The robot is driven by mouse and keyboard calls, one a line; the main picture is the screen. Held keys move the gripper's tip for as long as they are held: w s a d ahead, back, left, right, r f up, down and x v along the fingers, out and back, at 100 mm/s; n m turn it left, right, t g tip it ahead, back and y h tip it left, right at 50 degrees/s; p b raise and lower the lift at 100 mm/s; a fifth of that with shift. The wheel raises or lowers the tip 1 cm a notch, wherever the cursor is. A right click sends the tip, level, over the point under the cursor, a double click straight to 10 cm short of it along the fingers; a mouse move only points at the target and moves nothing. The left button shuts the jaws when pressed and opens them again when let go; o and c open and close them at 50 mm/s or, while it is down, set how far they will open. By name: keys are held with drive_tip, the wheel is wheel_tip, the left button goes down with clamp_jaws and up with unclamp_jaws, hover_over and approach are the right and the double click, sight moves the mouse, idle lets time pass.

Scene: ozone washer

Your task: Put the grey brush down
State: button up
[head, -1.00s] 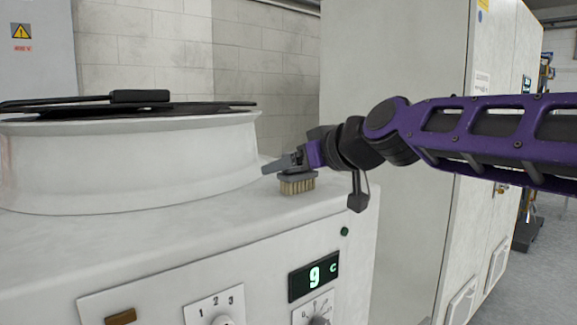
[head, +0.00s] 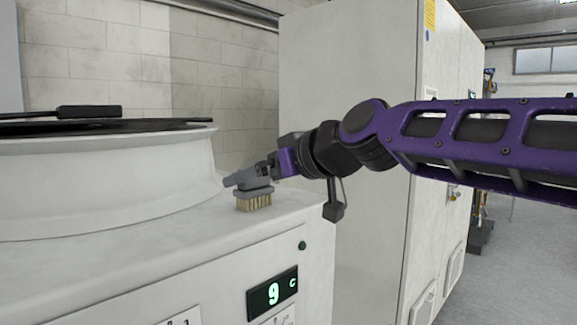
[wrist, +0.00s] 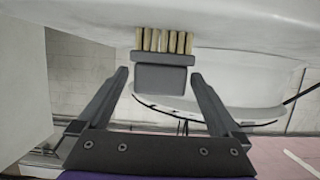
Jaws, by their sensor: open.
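The grey brush (head: 254,189) stands bristles down on the white top of the washer (head: 180,222), near its right end. In the wrist view, which is upside down, the brush (wrist: 160,78) shows its tan bristles against the white surface. My gripper (head: 236,180) is at the brush, just above its bristles in the head view. In the wrist view my gripper (wrist: 160,75) is open, with one finger on each side of the grey body and a visible gap on both sides.
A raised round white drum (head: 110,180) with a black lid (head: 95,124) stands left of the brush. Below is the front panel with a green display (head: 273,292). A tall pale cabinet (head: 345,80) stands behind my arm.

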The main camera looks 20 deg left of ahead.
drive_tip(key=v, duration=0.8)
drive_tip(key=shift+d, duration=0.15)
